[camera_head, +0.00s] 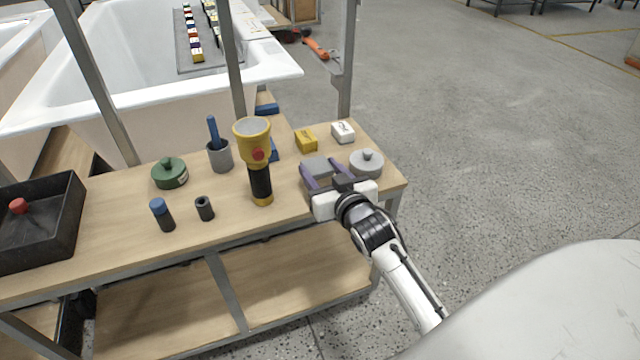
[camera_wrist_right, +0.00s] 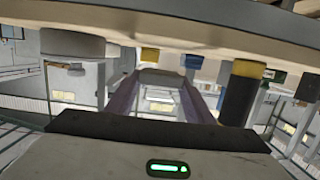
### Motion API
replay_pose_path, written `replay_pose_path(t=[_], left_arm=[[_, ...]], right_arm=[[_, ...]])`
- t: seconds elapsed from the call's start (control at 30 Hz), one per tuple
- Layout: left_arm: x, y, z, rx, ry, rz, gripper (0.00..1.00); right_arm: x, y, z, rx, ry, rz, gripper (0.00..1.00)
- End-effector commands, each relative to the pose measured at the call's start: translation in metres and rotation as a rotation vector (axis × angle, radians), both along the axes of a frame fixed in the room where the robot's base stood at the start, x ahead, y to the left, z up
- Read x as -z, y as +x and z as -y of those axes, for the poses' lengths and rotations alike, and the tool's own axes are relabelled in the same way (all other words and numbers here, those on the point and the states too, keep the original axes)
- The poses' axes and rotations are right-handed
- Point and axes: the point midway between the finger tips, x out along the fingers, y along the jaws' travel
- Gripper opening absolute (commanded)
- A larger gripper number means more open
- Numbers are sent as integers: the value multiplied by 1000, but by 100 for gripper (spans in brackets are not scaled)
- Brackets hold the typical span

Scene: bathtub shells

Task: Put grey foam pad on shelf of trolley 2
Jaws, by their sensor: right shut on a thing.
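My right gripper (camera_head: 325,168) reaches in over the near right part of the wooden trolley top (camera_head: 110,225). Its purple fingers are shut on a grey block, the grey foam pad (camera_head: 317,165), which sits between them. In the right wrist view the pad (camera_wrist_right: 165,77) shows between the two fingers (camera_wrist_right: 162,95), with the board appearing above, upside down. I cannot tell whether the pad touches the board. The trolley's lower wooden shelf (camera_head: 290,275) is bare where it shows. No trolley number is readable. My left gripper is out of view.
A grey round lidded pot (camera_head: 367,163) stands right beside the gripper; a yellow-and-black torch (camera_head: 260,180) stands to its left. Yellow (camera_head: 306,140) and white (camera_head: 343,132) blocks lie behind. A black tray (camera_head: 65,225) is far left. Metal posts rise along the trolley's back.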

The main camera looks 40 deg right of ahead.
Motion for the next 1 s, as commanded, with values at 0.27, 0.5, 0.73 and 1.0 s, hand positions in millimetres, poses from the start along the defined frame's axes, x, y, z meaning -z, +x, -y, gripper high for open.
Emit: replay_pose_path(t=[0.27,0.5,0.73,1.0], left_arm=[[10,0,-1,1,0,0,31],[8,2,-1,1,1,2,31],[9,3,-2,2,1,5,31],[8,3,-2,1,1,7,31]], right_arm=[[36,0,0,0,1,-2,27],[35,0,0,0,0,-1,27],[38,0,0,-1,0,0,63],[38,0,0,-1,0,-1,67]])
